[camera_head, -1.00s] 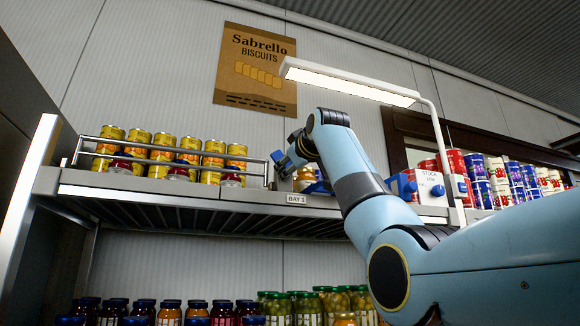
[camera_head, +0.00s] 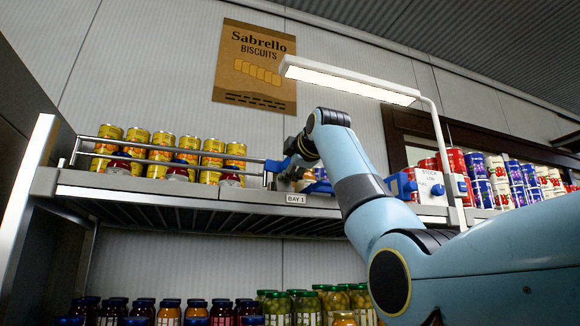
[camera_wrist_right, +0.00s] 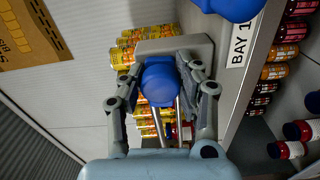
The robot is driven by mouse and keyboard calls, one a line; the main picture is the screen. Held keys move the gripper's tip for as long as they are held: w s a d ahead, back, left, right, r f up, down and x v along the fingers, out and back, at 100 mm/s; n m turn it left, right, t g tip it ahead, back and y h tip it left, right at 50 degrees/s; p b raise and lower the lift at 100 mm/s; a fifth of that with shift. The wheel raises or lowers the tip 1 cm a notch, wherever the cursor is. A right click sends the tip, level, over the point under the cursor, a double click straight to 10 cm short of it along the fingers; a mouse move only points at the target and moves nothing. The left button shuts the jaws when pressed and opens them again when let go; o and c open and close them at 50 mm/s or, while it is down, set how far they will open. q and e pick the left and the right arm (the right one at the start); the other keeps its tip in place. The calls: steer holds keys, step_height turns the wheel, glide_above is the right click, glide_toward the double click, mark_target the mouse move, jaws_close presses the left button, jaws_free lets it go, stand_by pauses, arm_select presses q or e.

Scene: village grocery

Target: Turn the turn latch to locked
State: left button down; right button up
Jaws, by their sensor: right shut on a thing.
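The turn latch shows as a blue rounded knob (camera_wrist_right: 160,84) in front of a grey block (camera_wrist_right: 175,47) in the right wrist view. My right gripper (camera_wrist_right: 161,72) has one finger on each side of the knob and is shut on it. In the head view the right gripper (camera_head: 279,171) is at the right end of the shelf's wire rail, above the BAY 1 label. There the wrist and fingers hide most of the latch, so its exact turn angle cannot be told. My left gripper is in neither current view.
Yellow cans (camera_head: 162,153) stand behind the rail (camera_head: 200,152) on the shelf (camera_head: 160,186). A white box (camera_head: 431,188) with blue knobs, a lamp (camera_head: 345,82) and stacked cans (camera_head: 477,180) are to the right. Jars (camera_head: 280,307) fill the shelf below.

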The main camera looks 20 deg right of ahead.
steer(key=shift+f+n, duration=0.1)
steer(key=shift+n, duration=0.5)
steer(key=o, duration=1.2)
steer(key=s, duration=1.2)
steer(key=shift+d, duration=0.15)
